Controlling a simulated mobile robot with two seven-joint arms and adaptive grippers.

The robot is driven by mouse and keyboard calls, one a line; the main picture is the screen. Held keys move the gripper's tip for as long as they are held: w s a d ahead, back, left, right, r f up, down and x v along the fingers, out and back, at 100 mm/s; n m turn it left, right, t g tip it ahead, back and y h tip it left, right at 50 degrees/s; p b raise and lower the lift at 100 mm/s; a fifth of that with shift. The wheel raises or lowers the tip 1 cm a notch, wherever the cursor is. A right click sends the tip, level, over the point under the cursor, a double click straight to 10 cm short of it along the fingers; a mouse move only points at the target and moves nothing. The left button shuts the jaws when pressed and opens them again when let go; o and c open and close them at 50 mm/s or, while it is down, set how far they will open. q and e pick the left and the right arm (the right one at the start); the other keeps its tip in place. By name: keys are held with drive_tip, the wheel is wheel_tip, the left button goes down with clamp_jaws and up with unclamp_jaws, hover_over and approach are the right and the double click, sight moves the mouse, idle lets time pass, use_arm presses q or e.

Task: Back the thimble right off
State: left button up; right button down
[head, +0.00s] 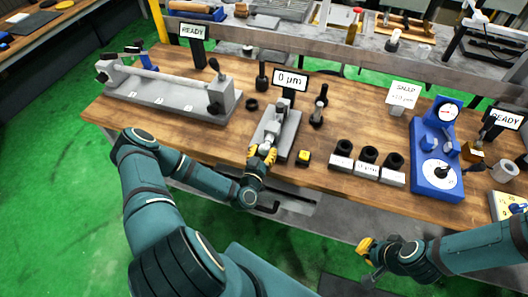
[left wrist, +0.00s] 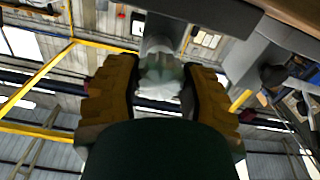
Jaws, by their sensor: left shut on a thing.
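The thimble (left wrist: 160,78) shows in the left wrist view as a pale, ribbed knob on the end of a grey barrel. It belongs to the grey measuring fixture (head: 285,138) at the middle of the bench in the head view, below a display (head: 290,80) that reads "0 µm". My left gripper (head: 262,154) is at the fixture's near end. Its yellow fingers (left wrist: 160,95) are on both sides of the thimble, shut on it. In the head view the gripper largely hides the thimble. My right gripper (head: 367,247) hangs in front of the bench, away from the fixture; its finger opening is unclear.
Black rings on labelled blocks (head: 367,160) and a blue dial gauge stand (head: 437,150) are further right. A long grey bench fixture (head: 165,92) lies to the left.

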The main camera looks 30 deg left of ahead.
use_arm(q)
drive_tip(key=n+b, duration=0.2)
drive_tip(key=n, duration=0.2)
drive_tip(key=n+b, duration=0.2)
drive_tip(key=n, duration=0.3)
drive_tip(key=n+b, duration=0.1)
drive_tip(key=n, duration=0.3)
drive_tip(key=shift+n+b, duration=0.3)
drive_tip(key=shift+b, duration=0.1)
drive_tip(key=n+b, duration=0.1)
drive_tip(key=n, duration=0.2)
drive_tip(key=shift+f+n, duration=0.1)
drive_tip(key=shift+n, duration=0.2)
drive_tip(key=n+b, duration=0.2)
drive_tip(key=n, duration=0.3)
drive_tip(key=n+b, duration=0.2)
drive_tip(key=n, duration=0.3)
drive_tip(key=shift+n, duration=0.5)
